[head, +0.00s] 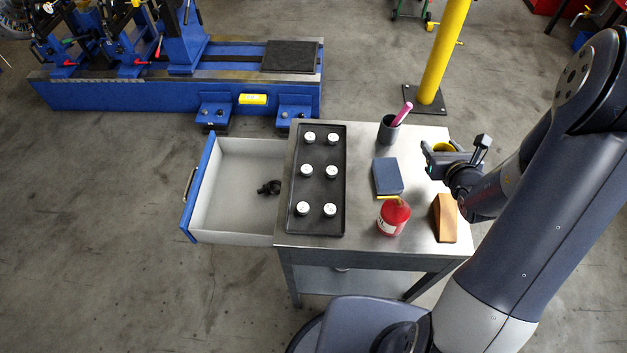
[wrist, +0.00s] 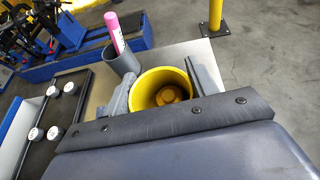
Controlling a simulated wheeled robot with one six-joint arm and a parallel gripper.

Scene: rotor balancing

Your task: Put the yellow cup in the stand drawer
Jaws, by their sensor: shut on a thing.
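The yellow cup (wrist: 160,90) sits between the two fingers of my gripper (wrist: 158,92) in the wrist view, and the fingers are shut on it. I look down into its open mouth. In the head view only part of the cup (head: 443,147) shows behind my gripper (head: 452,158), at the right back of the stand top. I cannot tell whether the cup touches the top. The stand drawer (head: 238,190) is pulled out on the left side of the stand (head: 415,150). It holds a small black object (head: 269,188) near its right wall.
A black tray (head: 318,222) with several white-topped pieces lies on the stand beside the drawer. A grey holder with a pink marker (head: 388,130), a dark blue block (head: 387,177), a red can (head: 393,216) and a brown wedge (head: 445,218) stand right of it. A yellow post (head: 444,55) rises behind.

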